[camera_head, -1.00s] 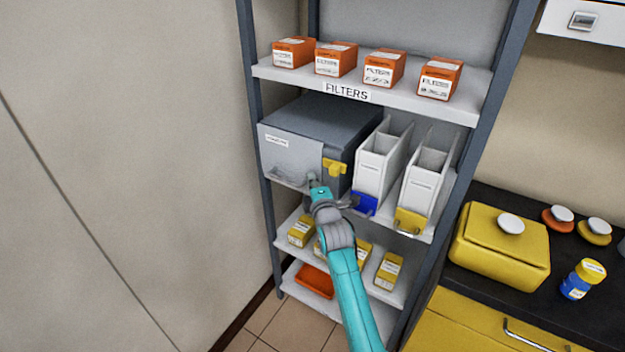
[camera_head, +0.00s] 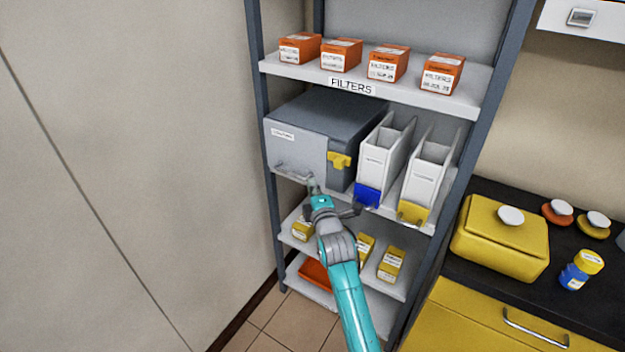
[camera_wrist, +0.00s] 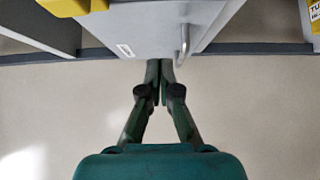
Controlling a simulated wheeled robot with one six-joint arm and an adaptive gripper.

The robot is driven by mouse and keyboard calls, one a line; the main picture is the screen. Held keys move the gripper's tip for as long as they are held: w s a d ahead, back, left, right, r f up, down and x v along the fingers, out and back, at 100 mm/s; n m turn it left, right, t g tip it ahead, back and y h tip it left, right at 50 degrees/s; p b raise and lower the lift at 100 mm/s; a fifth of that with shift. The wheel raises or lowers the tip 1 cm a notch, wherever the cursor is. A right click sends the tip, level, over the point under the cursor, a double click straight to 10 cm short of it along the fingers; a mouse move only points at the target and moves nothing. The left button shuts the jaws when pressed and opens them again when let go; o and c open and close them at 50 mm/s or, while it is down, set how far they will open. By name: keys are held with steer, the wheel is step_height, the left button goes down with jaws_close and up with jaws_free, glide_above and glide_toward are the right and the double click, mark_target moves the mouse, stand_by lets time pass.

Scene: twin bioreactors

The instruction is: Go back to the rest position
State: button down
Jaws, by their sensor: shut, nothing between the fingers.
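My gripper (camera_head: 312,186) is at the front of the shelf rack, by the lower front edge of a grey box (camera_head: 298,150) with a yellow latch (camera_head: 340,160). In the wrist view, the fingers of my gripper (camera_wrist: 160,66) are shut with nothing between them. The box's front (camera_wrist: 140,28) and its metal handle (camera_wrist: 184,45) are just beyond the fingertips. I cannot tell whether the fingertips touch the box. My teal arm partly hides the lower shelves.
Two white holders (camera_head: 379,160) (camera_head: 427,172) with blue and yellow front parts stand right of the box. Orange filter boxes (camera_head: 387,63) sit on the shelf above. Small yellow boxes (camera_head: 391,264) and an orange tray (camera_head: 314,271) are below. A bare wall (camera_head: 120,170) lies left.

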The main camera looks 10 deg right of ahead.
steer(key=s+d+f+m, duration=0.25)
steer(key=s+f, duration=0.25)
steer(key=s, duration=0.7)
steer(key=s+d+f+m+g+h, duration=0.1)
steer(key=s+d+f+m, duration=0.15)
steer(key=s+f, duration=0.65)
steer(key=s+d+f+m, duration=0.2)
steer(key=s+m, duration=0.2)
steer(key=s, duration=1.1)
steer(key=s+d+r+m, duration=0.1)
steer(key=s+r+m, duration=0.1)
steer(key=s, duration=0.8)
steer(key=s+d+r+m+g, duration=0.1)
steer(key=s+r+m, duration=0.2)
steer(key=s, duration=0.6)
steer(key=s+d+r+m+g+h, duration=0.1)
steer(key=s+r+m, duration=0.2)
steer(key=s, duration=0.7)
steer(key=shift+s+d+r+m, duration=0.25)
steer(key=shift+s+m, duration=0.1)
steer(key=shift+m, duration=0.85)
